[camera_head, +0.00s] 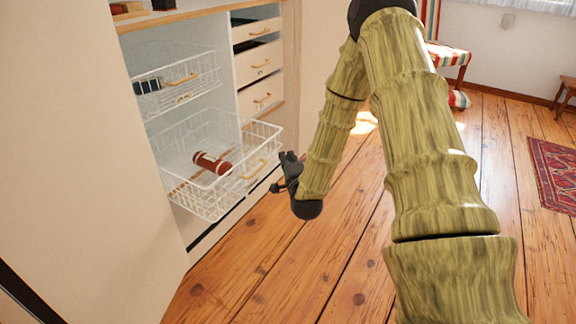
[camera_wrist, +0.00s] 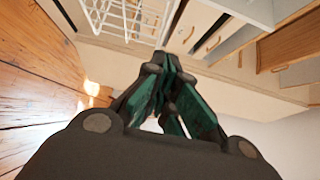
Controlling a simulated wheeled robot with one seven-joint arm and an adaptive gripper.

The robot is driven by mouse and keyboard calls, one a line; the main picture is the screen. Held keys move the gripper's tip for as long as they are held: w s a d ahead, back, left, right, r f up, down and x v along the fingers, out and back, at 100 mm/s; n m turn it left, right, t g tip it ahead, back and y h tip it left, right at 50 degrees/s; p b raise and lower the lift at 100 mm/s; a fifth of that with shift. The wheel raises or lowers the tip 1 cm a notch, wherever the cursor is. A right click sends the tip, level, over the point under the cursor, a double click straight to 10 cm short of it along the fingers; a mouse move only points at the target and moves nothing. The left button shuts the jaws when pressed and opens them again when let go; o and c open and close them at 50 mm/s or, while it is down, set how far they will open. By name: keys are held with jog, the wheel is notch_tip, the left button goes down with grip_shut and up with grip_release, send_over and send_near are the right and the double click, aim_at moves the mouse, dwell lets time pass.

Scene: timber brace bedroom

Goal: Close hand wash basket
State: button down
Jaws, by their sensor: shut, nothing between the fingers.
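A white wire basket (camera_head: 205,198) is pulled well out of the lower left of the cabinet. It has a light wooden handle (camera_head: 256,169) on its front, and a dark red rolled item (camera_head: 211,163) lies inside. Above it is another wire basket (camera_head: 190,78) with a similar handle and a dark blue item. I cannot read which one is labelled hand wash. My gripper (camera_head: 281,176) is just right of the lower basket's front, apparently apart from it. In the wrist view its fingers (camera_wrist: 168,70) are shut and empty, with basket wires (camera_wrist: 125,18) beyond them.
The cabinet has light drawers (camera_head: 262,62) with wooden handles at right, the top one slightly open. A pale door panel (camera_head: 90,170) stands at left. Wooden floor (camera_head: 330,270) is clear in front. A striped chair (camera_head: 447,55) and red rug (camera_head: 557,172) are far right.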

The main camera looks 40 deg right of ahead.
aim_at(271, 138)
jog(key=shift+w+d+b, duration=0.15)
jog(key=shift+w+b, duration=0.55)
jog(key=shift+w, duration=1.5)
jog(key=shift+w+d+b, duration=0.1)
jog(key=shift+w+b, duration=0.55)
jog(key=shift+w, duration=1.55)
